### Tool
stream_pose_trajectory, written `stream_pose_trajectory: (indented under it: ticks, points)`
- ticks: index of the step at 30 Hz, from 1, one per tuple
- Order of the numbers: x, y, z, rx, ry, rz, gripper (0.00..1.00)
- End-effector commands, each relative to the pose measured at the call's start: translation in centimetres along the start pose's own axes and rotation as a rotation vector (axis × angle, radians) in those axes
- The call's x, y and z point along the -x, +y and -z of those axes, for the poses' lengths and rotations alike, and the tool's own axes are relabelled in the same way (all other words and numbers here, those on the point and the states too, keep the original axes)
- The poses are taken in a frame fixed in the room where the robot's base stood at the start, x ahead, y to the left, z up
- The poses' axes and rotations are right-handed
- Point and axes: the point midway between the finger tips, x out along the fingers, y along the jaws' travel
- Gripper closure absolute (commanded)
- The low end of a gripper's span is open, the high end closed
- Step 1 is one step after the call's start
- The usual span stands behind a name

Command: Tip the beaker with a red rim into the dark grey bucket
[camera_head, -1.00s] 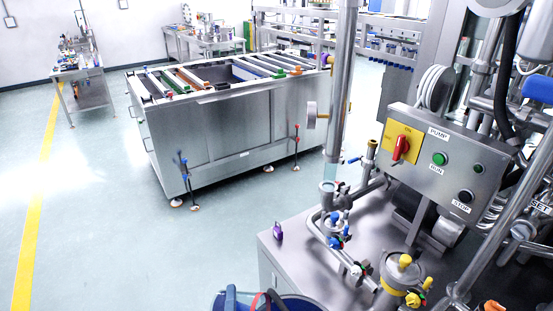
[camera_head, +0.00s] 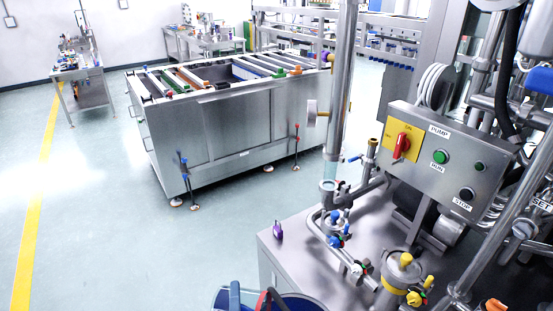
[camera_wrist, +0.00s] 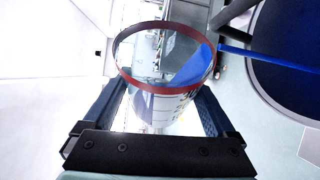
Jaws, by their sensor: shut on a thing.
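The beaker (camera_wrist: 150,88) is clear, with a red rim and dark printed marks, in the middle of the wrist view. My gripper (camera_wrist: 160,108) is shut around it, one dark finger on each side. Blue shows through its wall; I cannot tell whether this is contents or background. A dark round opening with a pale rim, apparently the bucket (camera_wrist: 290,50), lies right of the beaker, apart from it in the picture. In the head view the bucket (camera_head: 313,299) is cut off at the bottom edge, with part of my gripper (camera_head: 250,298) and the red rim overlapping it.
A steel skid with pipes, valves and a control box (camera_head: 445,155) stands right of the bucket. A small purple bottle (camera_head: 278,231) stands on its near corner. A long steel bench (camera_head: 225,135) is further back. The floor to the left is clear.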

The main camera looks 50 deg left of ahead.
Motion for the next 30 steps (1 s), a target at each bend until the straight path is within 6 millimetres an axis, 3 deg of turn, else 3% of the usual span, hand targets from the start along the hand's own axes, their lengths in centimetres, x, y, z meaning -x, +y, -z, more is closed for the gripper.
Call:
stream_pose_trajectory:
  ticks: [12, 20, 30]
  points:
    - [0.10, 0.31, -0.30, -0.063, -0.001, -0.027, 0.95]
    - [-0.10, -0.02, 0.14, 0.049, -0.001, 0.019, 0.95]
    - [-0.09, -0.21, 0.18, 0.051, 0.000, 0.020, 0.95]
